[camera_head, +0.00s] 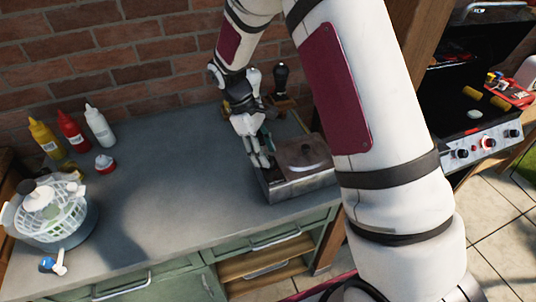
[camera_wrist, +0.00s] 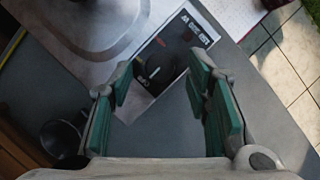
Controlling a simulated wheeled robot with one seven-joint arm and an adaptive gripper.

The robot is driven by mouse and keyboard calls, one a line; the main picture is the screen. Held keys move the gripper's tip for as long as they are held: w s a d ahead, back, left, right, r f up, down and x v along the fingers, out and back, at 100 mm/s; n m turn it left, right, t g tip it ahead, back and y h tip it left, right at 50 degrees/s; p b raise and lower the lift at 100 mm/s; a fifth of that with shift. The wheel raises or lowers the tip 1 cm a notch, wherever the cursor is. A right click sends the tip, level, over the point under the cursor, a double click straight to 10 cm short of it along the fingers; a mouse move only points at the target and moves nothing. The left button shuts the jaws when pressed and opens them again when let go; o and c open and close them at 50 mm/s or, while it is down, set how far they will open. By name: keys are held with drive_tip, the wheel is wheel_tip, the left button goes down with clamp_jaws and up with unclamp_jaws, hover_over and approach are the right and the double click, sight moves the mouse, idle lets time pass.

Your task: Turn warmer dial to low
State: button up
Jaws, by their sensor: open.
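The warmer (camera_head: 290,187) is a grey metal box with a lidded top, standing on the counter against the right part of the worktop. Its dial (camera_wrist: 155,68) is a round black knob with a light pointer mark, on a dark panel with a printed label in the wrist view. My gripper (camera_wrist: 160,88) is open, with its green-padded fingers on either side of the dial in the picture. I cannot tell whether they touch it. In the head view my gripper (camera_head: 259,160) is at the warmer's left end, and the dial is hidden there.
Yellow (camera_head: 44,138), red (camera_head: 72,131) and white (camera_head: 99,125) bottles stand at the back left. A salad spinner (camera_head: 55,218) is at the front left. A dark mill (camera_head: 281,78) stands behind the warmer. The counter's middle (camera_head: 180,190) is clear. A grill (camera_head: 485,140) is at right.

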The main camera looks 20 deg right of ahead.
drive_tip(key=shift+x, duration=0.8)
drive_tip(key=shift+c, duration=0.5)
clamp_jaws()
drive_tip(key=shift+m, duration=0.3)
drive_tip(key=m+y+b, duration=0.1)
drive_tip(key=m, duration=0.1)
drive_tip(key=shift+w+m+g, duration=0.15)
drive_tip(key=shift+m+g, duration=0.15)
drive_tip(key=m+y+b, duration=0.1)
drive_tip(key=m, duration=0.1)
drive_tip(key=shift+d+m, duration=0.15)
drive_tip(key=shift+m, duration=0.15)
drive_tip(key=m+y+b, duration=0.1)
drive_tip(key=m+y, duration=0.1)
drive_tip(key=m, duration=0.3)
drive_tip(key=shift+d+m, duration=0.1)
drive_tip(key=shift+m, duration=0.3)
